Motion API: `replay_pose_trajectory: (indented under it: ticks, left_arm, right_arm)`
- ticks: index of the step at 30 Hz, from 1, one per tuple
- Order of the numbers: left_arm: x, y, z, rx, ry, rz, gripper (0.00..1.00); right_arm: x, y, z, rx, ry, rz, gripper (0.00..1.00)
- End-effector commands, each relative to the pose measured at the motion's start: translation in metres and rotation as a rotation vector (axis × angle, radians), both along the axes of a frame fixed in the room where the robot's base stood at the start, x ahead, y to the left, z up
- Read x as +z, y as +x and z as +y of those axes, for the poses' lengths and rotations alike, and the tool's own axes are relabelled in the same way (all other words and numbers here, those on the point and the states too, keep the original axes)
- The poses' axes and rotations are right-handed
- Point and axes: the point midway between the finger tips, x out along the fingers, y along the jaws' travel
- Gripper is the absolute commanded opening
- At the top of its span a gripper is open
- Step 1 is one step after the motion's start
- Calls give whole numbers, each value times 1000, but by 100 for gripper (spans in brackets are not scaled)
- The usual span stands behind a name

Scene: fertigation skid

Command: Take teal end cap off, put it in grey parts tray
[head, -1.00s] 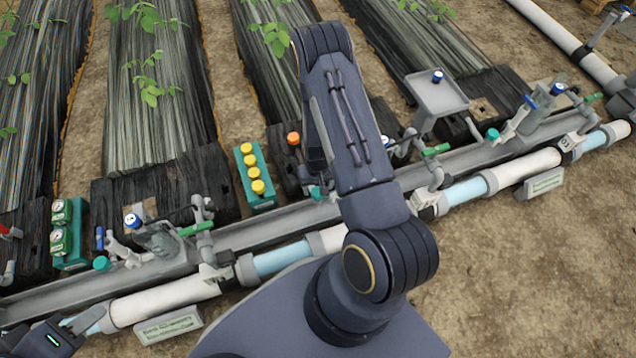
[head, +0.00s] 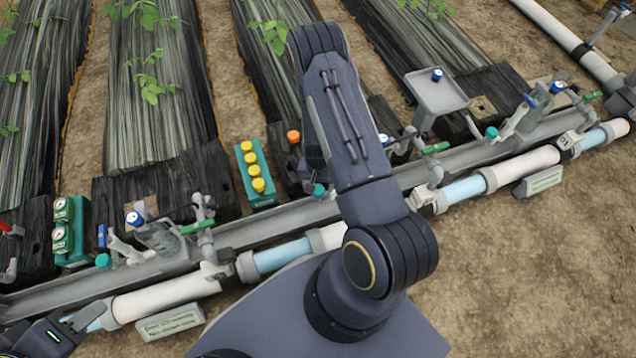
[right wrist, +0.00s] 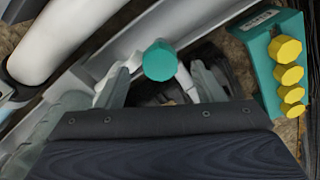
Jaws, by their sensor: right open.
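A teal end cap (head: 319,190) sits on the pipework at mid-line in the head view, just left of my right forearm. In the right wrist view the teal cap (right wrist: 160,60) shows between the fingertips of my right gripper (right wrist: 160,78), which is open; I cannot tell whether they touch it. In the head view my right arm hides that gripper. Other teal caps are at the left (head: 103,261) and right (head: 491,132) fittings. The grey parts tray (head: 430,98) stands raised behind the pipe, with a blue-topped item in it. My left gripper (head: 82,316) is at the lower left, its opening unclear.
A teal block with several yellow knobs (head: 256,175) stands close to the right gripper; the block (right wrist: 268,70) is at the right in the wrist view. An orange knob (head: 293,137) is nearby. Valves with green handles (head: 197,228) rise along the grey channel (head: 240,236).

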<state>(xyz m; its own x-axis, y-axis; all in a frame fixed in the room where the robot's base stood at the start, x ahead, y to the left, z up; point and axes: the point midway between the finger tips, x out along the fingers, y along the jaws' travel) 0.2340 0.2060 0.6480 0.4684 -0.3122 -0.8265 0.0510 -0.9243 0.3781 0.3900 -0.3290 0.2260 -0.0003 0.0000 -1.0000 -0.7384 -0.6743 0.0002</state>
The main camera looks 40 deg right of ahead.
Motion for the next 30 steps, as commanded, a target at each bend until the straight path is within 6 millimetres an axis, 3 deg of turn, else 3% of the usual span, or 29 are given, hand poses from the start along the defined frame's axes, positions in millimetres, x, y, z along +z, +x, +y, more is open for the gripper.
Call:
replay_pose_trajectory:
  ticks: [16,25,30]
  left_arm:
    - [-37,0,0,0,0,0,36]
    - [-38,0,0,0,0,0,36]
    - [-38,0,0,0,0,0,36]
  right_arm:
    - [-42,0,0,0,0,0,62]
    - [-44,0,0,0,0,0,62]
    - [-44,0,0,0,0,0,42]
